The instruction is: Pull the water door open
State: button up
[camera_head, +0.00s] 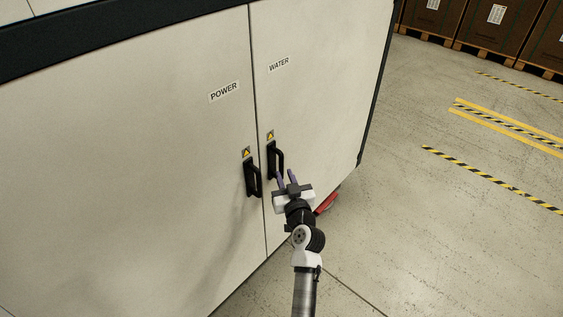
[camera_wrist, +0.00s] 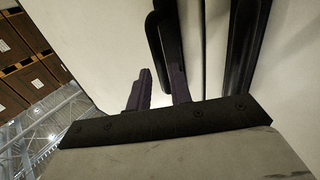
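The water door (camera_head: 325,70) is a pale panel labelled WATER on the right of the cabinet. It looks closed, flush with the power door (camera_head: 130,150). Its black bar handle (camera_head: 279,158) is upright near the seam, and also shows in the wrist view (camera_wrist: 168,35). My gripper (camera_head: 286,174) is at the lower end of this handle, slightly to its right.
The power door's handle (camera_head: 253,179) is close by, left of the seam. A red object (camera_head: 327,203) is at the cabinet's base behind my gripper. The concrete floor (camera_head: 430,230) to the right is clear, with striped tape. Brown crates (camera_head: 490,22) stand at the back right.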

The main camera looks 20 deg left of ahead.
aim_at(282, 169)
jog(key=shift+p+x, duration=0.55)
jog(key=shift+x, duration=1.95)
grip_shut()
